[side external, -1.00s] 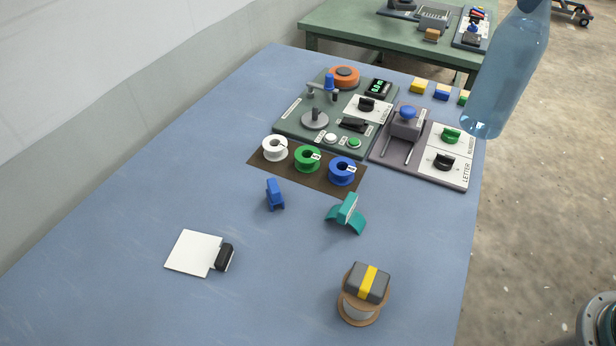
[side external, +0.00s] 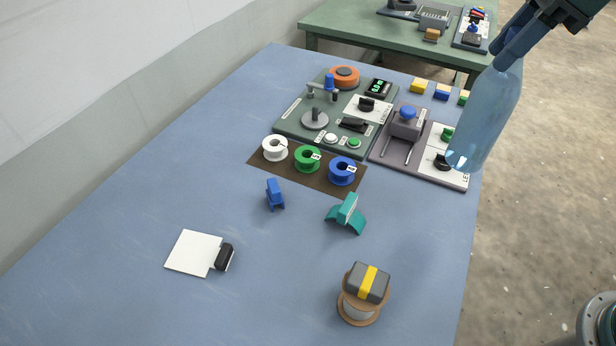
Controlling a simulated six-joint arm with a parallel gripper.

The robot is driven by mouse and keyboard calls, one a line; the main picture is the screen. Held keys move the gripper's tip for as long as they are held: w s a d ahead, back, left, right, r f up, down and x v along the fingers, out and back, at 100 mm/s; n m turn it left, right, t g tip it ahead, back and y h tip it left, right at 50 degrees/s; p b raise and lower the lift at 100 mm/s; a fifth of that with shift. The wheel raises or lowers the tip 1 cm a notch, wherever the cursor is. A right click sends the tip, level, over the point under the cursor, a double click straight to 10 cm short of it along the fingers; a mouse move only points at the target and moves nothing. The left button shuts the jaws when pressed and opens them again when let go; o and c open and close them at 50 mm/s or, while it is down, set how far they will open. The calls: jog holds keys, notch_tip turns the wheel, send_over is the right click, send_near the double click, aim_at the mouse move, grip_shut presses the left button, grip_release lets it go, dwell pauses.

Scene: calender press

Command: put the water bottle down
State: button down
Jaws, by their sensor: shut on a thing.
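The water bottle (side external: 485,118) is clear light blue and hangs slightly tilted at the right of the side external view. It overlaps the right part of the lettered control panel in the picture; its bottom appears to be above the surface, though the exact height is hard to tell. My gripper (side external: 512,48) is at the top right, shut on the bottle's upper end. The blue table (side external: 130,200) lies below and to the left of the bottle.
A dark control panel (side external: 290,124) and a grey lettered panel (side external: 393,168) stand at the back. Spools, a blue clip (side external: 274,194), a teal piece (side external: 346,214), a white card (side external: 193,252) and a grey-yellow block (side external: 368,283) lie nearer.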

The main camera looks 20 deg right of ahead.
aim_at(476, 119)
jog(key=shift+f, duration=6.3)
jog(key=c, duration=1.1)
grip_release()
jog(key=shift+f, duration=0.1)
jog(key=shift+o, duration=0.2)
jog(key=shift+r, duration=0.2)
jog(key=v, duration=1.2)
jog(key=s+d+f+m+t+h, duration=0.1)
jog(key=s+d+f+m, duration=0.1)
jog(key=s+m, duration=0.3)
jog(key=s+d+f+m+t+h, duration=0.2)
jog(key=s+d+m, duration=0.3)
jog(key=s, duration=0.5)
jog(key=shift+s+d+f+m+h, duration=0.15)
jog(key=shift+s+m+h, duration=0.15)
jog(key=shift+s+m, duration=0.1)
